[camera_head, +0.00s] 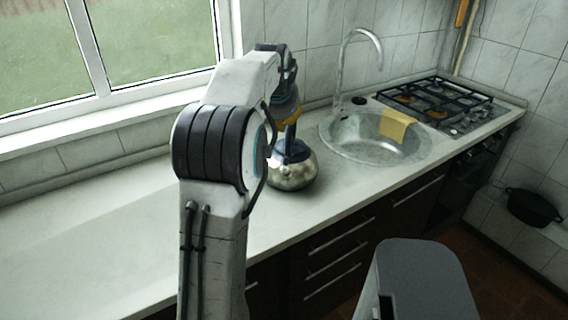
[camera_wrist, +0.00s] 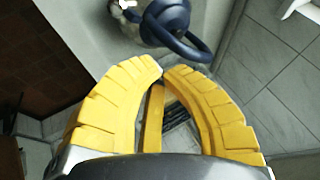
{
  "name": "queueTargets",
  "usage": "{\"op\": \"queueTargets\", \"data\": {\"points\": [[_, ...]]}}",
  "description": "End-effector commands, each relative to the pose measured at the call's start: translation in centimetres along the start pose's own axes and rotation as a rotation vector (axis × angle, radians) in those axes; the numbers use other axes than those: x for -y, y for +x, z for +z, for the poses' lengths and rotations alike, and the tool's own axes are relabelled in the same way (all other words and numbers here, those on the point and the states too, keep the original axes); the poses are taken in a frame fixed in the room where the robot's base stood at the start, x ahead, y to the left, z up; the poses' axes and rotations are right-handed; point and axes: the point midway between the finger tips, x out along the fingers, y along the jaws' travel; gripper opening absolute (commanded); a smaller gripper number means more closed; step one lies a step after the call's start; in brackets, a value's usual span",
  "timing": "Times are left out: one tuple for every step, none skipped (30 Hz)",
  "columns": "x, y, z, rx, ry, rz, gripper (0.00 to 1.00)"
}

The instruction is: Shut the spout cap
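A shiny metal kettle (camera_head: 293,174) with a dark blue top and handle stands on the counter, left of the sink. In the wrist view its blue lid and looped handle (camera_wrist: 185,40) show at the top edge, with part of its body (camera_wrist: 127,22) cut off by the frame. My gripper (camera_head: 287,106) is above the kettle, pointing down toward it. In the wrist view my yellow fingers (camera_wrist: 162,74) curve together and their tips almost meet, with nothing seen held between them. I cannot make out the spout cap or whether it is open.
The sink (camera_head: 345,145) with a tall tap (camera_head: 342,65) lies right of the kettle, a yellow cloth (camera_head: 398,125) over its edge. A gas hob (camera_head: 437,101) is farther right. The counter (camera_head: 90,235) to the left is clear. A window and tiled wall stand behind.

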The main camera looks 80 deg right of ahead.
Motion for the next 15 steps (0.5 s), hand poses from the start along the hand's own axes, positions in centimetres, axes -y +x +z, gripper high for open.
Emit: {"op": "queueTargets", "data": {"points": [[-0.2,-0.4,0.3,0.017,0.086,0.017,0.0],[-0.5,-0.5,0.5,0.03,0.145,0.032,0.0],[-0.8,-0.7,0.9,0.046,0.222,0.052,0.0],[-1.1,-0.8,1.2,0.057,0.28,0.069,0.0],[-1.4,-0.9,1.6,0.067,0.335,0.086,0.0],[-1.8,-1.0,2.0,0.08,0.403,0.11,0.0],[-2.1,-1.1,2.3,0.087,0.451,0.126,0.0],[-2.3,-1.1,2.5,0.093,0.495,0.141,0.0],[-2.6,-1.2,2.9,0.098,0.55,0.158,0.0],[-2.8,-1.2,3.0,0.101,0.587,0.169,0.0],[-2.9,-1.3,3.2,0.103,0.621,0.181,0.0],[-3.0,-1.3,3.3,0.103,0.662,0.189,0.0],[-3.1,-1.3,3.4,0.103,0.689,0.196,0.0],[-3.1,-1.4,3.5,0.102,0.712,0.199,0.0],[-3.2,-1.4,3.5,0.1,0.737,0.202,0.0]]}}
